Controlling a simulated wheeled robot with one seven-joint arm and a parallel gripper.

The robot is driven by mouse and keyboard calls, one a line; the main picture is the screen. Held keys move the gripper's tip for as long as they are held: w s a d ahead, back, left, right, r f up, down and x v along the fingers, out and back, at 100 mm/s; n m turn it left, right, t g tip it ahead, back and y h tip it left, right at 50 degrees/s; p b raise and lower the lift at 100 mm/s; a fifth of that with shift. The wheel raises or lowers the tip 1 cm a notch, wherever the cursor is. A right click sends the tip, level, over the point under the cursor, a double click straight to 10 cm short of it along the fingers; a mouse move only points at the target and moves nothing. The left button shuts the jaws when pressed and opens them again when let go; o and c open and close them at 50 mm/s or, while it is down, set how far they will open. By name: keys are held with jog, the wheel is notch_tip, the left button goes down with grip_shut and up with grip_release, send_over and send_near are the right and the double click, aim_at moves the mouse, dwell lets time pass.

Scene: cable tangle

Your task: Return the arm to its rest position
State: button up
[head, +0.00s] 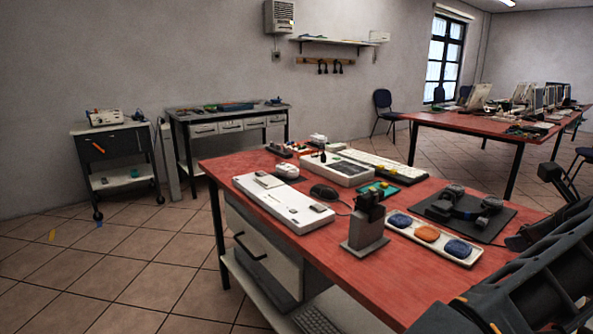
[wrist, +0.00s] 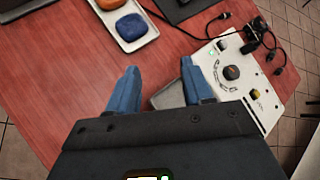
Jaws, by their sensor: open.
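My gripper (wrist: 159,68) shows in the wrist view with its two blue fingers spread apart and nothing held between them. The red table top lies beneath it. A grey flat-sided object (wrist: 168,96) shows partly behind the fingers; I cannot tell what it is. In the head view my dark arm fills the lower right corner over the table's right side, and the gripper's fingers are not visible there.
The red table (head: 330,262) bears a white tray (head: 398,232) with blue and orange pieces, a dark mat with a black device (head: 466,206), a grey stand (head: 365,232) and white keyboards. A white panel with a dial (wrist: 240,78) and dark cables lies right of the fingers.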

jog(key=s+d+r+n+t+h+p, duration=0.35)
jog(key=s+d+n+h, duration=0.55)
jog(key=n, duration=0.5)
jog(key=s+a+f+n+t+y+p, duration=0.1)
jog(key=s+a+f+n+y, duration=0.4)
jog(key=s+a+n, duration=0.4)
jog(key=s+a+f+n+t+y+p, duration=0.2)
jog(key=s+a+f+n+y, duration=0.25)
jog(key=s+a+n, duration=0.45)
jog(key=s+a+r+n+g+y+p, duration=0.1)
jog(key=s+a+r+y, duration=0.1)
jog(key=s+a, duration=1.2)
jog(key=v, duration=0.4)
jog(key=shift+w+d, duration=0.1)
jog(key=shift+c, duration=0.5)
